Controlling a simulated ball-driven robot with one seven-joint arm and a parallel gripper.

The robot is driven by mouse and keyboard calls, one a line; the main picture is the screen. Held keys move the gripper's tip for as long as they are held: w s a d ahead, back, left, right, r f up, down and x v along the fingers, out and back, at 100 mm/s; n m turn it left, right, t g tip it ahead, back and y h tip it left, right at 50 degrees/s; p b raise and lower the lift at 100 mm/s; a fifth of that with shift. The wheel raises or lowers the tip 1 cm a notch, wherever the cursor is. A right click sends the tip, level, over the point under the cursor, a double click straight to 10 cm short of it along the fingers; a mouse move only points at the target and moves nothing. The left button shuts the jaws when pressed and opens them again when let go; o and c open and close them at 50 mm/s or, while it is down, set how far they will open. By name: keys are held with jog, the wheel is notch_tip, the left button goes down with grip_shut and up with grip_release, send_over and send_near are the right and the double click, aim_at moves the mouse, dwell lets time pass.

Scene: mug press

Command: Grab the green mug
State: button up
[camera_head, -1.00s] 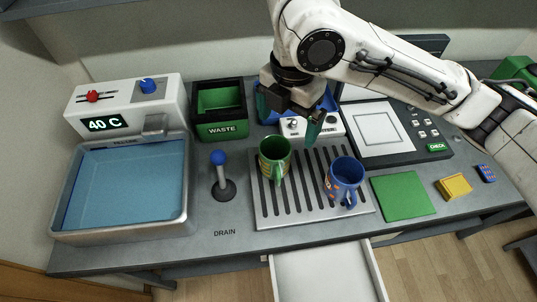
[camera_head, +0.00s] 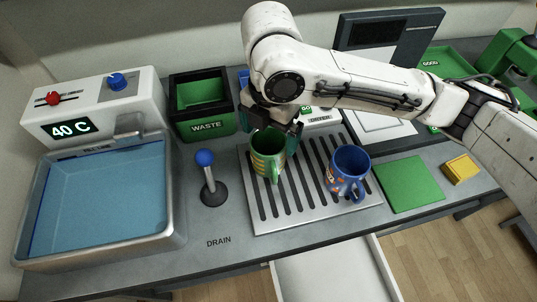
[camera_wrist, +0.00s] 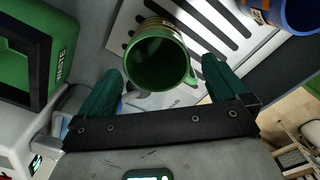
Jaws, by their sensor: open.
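The green mug (camera_head: 266,160) stands upright on the slotted metal drain rack, its handle toward the front. In the wrist view the green mug (camera_wrist: 158,60) shows its open mouth between and a little beyond my fingers. The gripper holds nothing.
A blue mug (camera_head: 347,172) stands right of the green mug on the rack (camera_head: 300,222). A green mat (camera_head: 407,184) and yellow block (camera_head: 461,169) lie right.

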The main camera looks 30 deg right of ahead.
aim_at(267, 147)
jog(key=shift+w+a+f+p, duration=0.1)
jog(key=shift+f+p, duration=0.1)
jog(key=shift+f, duration=1.15)
jog(key=shift+w+a+f+p, duration=0.1)
jog(key=shift+f+p, duration=0.05)
jog(key=shift+f, duration=1.15)
jog(key=shift+c, duration=0.5)
jog(key=c, duration=0.9)
jog(key=shift+c, duration=0.5)
jog(key=shift+r, duration=0.15)
